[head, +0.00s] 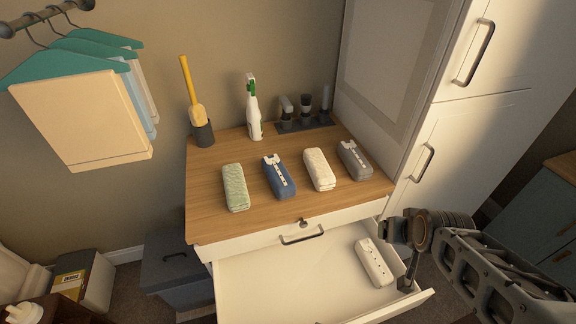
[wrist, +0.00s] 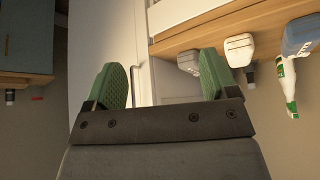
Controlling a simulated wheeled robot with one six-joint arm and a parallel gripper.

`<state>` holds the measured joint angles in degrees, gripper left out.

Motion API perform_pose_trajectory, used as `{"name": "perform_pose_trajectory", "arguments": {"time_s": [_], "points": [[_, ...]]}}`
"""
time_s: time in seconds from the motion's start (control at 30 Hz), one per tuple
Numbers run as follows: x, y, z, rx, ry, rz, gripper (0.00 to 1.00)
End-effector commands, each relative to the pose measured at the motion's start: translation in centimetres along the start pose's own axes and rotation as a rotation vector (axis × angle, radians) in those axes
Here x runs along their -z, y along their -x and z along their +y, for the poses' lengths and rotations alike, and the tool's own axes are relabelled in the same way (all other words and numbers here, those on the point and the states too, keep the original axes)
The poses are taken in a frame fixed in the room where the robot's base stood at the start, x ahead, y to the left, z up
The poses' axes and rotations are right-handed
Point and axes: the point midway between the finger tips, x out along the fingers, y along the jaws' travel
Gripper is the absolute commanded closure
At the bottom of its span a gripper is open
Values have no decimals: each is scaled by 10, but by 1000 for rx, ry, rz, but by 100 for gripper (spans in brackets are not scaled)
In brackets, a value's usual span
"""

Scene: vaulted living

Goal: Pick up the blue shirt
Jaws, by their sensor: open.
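A rolled or folded blue bundle (head: 278,177), with a white strip and dark dots, lies on the wooden dresser top, second from left in a row. It also shows at the upper right of the wrist view (wrist: 301,36). A light blue garment (head: 137,100) hangs on the rack at left, mostly hidden behind a beige one. My gripper (wrist: 163,82) is open, with green finger pads apart and nothing between them. My arm is at the right in the head view, over the open drawer's right side, well away from the blue bundle.
Green (head: 235,187), cream (head: 319,169) and grey (head: 354,159) bundles share the dresser top (head: 210,220). A white bundle (head: 373,262) lies in the open drawer (head: 290,285). A white bottle (head: 253,115) and yellow brush (head: 195,100) stand behind. A tall white cabinet (head: 455,130) borders the right.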

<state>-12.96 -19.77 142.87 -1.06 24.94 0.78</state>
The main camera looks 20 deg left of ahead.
Motion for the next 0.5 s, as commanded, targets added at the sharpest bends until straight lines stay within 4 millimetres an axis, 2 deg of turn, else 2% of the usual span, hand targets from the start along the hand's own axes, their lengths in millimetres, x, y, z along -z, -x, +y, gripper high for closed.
{"name": "perform_pose_trajectory", "arguments": {"time_s": [0.03,0.1,0.2,0.4,0.5], "points": [[13,-13,-22,35,58,49,15],[29,-29,-52,84,124,141,9],[42,-47,-97,163,203,265,0],[45,-61,-177,317,312,464,0],[41,-62,-204,377,342,530,0]]}}
